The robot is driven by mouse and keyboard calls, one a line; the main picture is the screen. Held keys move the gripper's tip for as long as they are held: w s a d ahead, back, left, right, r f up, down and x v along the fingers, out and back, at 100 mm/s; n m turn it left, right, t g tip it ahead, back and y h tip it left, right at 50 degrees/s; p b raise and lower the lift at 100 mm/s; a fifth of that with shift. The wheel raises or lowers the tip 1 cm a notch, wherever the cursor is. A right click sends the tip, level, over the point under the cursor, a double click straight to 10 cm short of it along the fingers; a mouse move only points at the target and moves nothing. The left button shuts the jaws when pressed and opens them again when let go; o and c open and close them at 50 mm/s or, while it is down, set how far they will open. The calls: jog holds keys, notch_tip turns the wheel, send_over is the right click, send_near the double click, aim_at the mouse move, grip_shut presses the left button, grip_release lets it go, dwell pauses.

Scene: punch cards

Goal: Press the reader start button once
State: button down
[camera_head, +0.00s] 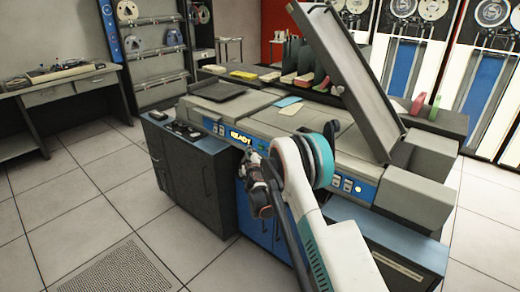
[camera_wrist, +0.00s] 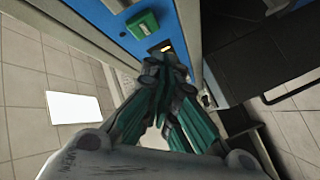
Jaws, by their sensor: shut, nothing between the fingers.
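The reader is a grey machine (camera_head: 300,125) with a blue front strip and a lit yellow READY sign (camera_head: 241,138). In the wrist view a raised green button (camera_wrist: 142,24) sits on the blue panel (camera_wrist: 180,15), beside a small amber-lit patch (camera_wrist: 160,47). I cannot read a label on the button. My gripper (camera_wrist: 166,64) is shut and empty, its tips close to the panel and below the button in the picture. I cannot tell whether the tips touch the panel. In the head view my gripper (camera_head: 258,190) is in front of the reader, just below the READY sign.
The reader's long lid (camera_head: 345,75) stands raised. A dark cabinet (camera_head: 190,170) with a small control box (camera_head: 182,128) adjoins the reader on the left. A second lit panel (camera_head: 352,187) is to the right of my arm. Tiled floor (camera_head: 75,205) is open at left.

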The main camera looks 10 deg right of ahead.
aim_at(260, 148)
jog(key=shift+w+d, duration=0.45)
jog(key=shift+d, duration=0.2)
jog(key=shift+w+d, duration=0.1)
dwell(1.0)
jog(key=shift+w+d, duration=0.15)
jog(key=shift+d, duration=0.1)
